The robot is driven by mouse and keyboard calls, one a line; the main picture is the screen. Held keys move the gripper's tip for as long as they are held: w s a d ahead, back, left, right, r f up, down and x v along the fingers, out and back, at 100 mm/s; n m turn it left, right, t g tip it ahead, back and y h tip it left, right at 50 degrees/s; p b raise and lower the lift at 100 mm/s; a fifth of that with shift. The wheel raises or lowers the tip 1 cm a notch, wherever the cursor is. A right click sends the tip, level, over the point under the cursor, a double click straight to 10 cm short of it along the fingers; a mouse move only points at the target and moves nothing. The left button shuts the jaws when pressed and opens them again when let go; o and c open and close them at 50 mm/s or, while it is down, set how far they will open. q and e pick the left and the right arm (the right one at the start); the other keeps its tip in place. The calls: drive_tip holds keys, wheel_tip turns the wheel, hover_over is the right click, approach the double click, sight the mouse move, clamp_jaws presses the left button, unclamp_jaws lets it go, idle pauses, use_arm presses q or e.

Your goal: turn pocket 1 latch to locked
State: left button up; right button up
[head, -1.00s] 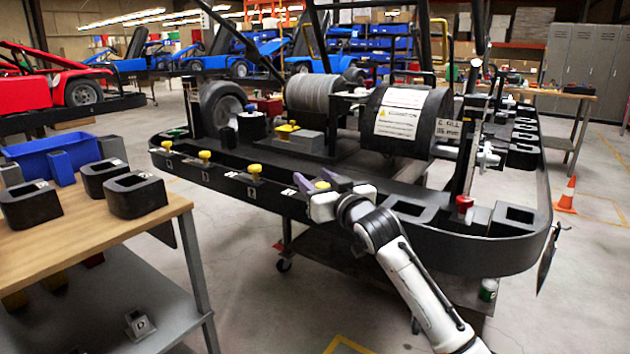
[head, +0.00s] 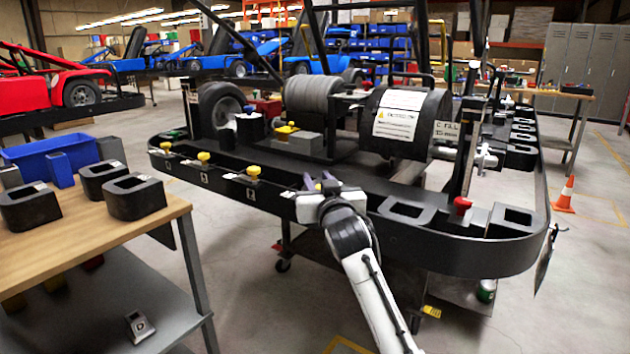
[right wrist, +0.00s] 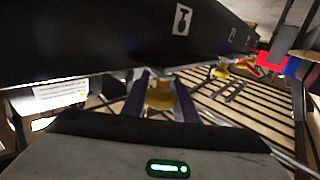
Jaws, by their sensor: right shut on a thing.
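The black kart bumper (head: 400,240) carries a row of yellow latch knobs along its front edge. My right gripper (head: 319,183) is at the right end of this row. In the right wrist view its two purple fingers (right wrist: 161,98) are shut on a yellow latch knob (right wrist: 160,93), one on each side. In the head view the gripper hides that knob. Three other knobs, at left (head: 166,147), middle (head: 204,157) and right (head: 253,171), stand free. The held latch's number and lock marking are too small to read. My left gripper is out of view.
A wooden table (head: 75,235) with black pocket blocks (head: 137,196) and a blue bin (head: 75,150) stands at the left. A red knob (head: 461,204) stands on the bumper to the right. An orange cone (head: 565,195) stands on the floor at far right.

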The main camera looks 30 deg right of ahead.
drive_tip(key=shift+d+f+m+g+h+b, duration=0.1)
drive_tip(key=shift+f+m+g+h+b, duration=0.15)
drive_tip(key=shift+m+g+h+b, duration=0.5)
drive_tip(key=h+b, duration=0.1)
drive_tip(key=m+h, duration=0.1)
drive_tip(key=m+g+h+b, duration=0.1)
drive_tip(key=shift+s+d+b, duration=0.25)
drive_tip(key=shift+d+b, duration=0.05)
drive_tip(key=shift+b, duration=0.05)
drive_tip(key=shift+d+m+g+h+b, duration=0.1)
drive_tip(key=shift+m+g+h+b, duration=0.15)
drive_tip(key=shift+b, duration=0.15)
drive_tip(key=shift+s+r, duration=0.1)
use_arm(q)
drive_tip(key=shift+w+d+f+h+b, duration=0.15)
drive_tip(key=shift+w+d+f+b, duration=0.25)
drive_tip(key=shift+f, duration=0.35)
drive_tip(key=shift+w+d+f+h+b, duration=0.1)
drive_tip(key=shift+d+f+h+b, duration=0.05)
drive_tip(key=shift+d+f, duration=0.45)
use_arm(e)
drive_tip(key=shift+s+d+r+m+g+h, duration=0.1)
drive_tip(key=shift+d+r+m+g+h, duration=0.05)
drive_tip(key=shift+m+g+h, duration=0.35)
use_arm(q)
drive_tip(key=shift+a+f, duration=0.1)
use_arm(e)
drive_tip(key=o, duration=1)
